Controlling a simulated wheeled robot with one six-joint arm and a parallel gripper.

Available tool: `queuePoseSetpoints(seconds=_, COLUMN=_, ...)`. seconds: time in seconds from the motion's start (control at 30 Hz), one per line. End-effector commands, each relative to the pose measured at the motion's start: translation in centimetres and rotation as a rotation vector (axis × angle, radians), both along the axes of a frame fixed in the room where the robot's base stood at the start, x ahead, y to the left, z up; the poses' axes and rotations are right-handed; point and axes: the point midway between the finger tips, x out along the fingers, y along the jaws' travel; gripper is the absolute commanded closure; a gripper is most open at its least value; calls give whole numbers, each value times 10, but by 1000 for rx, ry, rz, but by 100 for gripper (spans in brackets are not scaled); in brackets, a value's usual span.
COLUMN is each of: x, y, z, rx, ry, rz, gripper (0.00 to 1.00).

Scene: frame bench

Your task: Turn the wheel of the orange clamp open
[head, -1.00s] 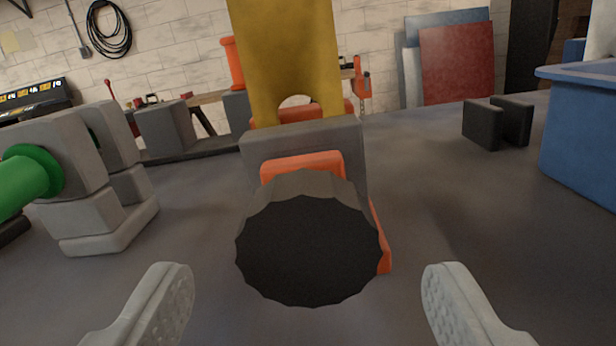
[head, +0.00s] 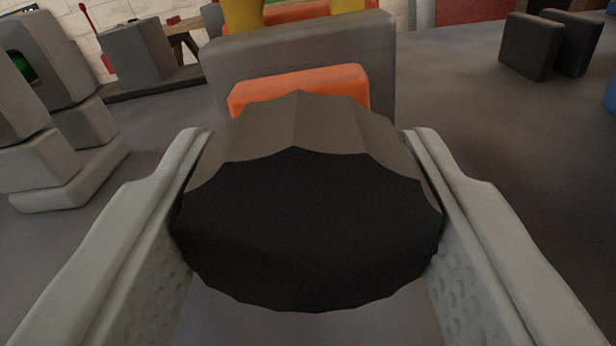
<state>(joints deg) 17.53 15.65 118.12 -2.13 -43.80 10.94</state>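The clamp's wheel (head: 308,225) is a large dark knob with a scalloped rim and a black front face. It fills the middle of the head view. The orange clamp body (head: 300,88) shows just behind it, in front of a grey block (head: 300,55). My gripper (head: 305,140) has one pale finger on each side of the wheel, with the fingertips reaching past its front face. The inner pads appear to touch the rim on both sides, so the gripper looks shut on the wheel. The wheel hides the lower clamp.
Grey blocks (head: 60,150) with a bit of green stand at the left. Two dark upright plates (head: 548,45) stand at the upper right. A yellow part (head: 243,14) rises behind the grey block. The bench surface (head: 520,150) is clear to the right.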

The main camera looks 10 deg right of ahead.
Motion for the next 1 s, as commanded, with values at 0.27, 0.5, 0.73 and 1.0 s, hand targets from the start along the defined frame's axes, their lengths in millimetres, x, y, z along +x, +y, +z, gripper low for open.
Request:
queuePoseSetpoints(seconds=0.27, x=0, y=0, z=0, rx=-92, ry=27, rz=0, gripper=74)
queuePoseSetpoints(seconds=0.5, x=0, y=0, z=0, rx=-234, ry=67, rz=0, gripper=74)
queuePoseSetpoints(seconds=0.73, x=0, y=0, z=0, rx=-259, ry=75, rz=0, gripper=74)
queuePoseSetpoints(seconds=1.0, x=0, y=0, z=0, rx=-259, ry=74, rz=0, gripper=30)
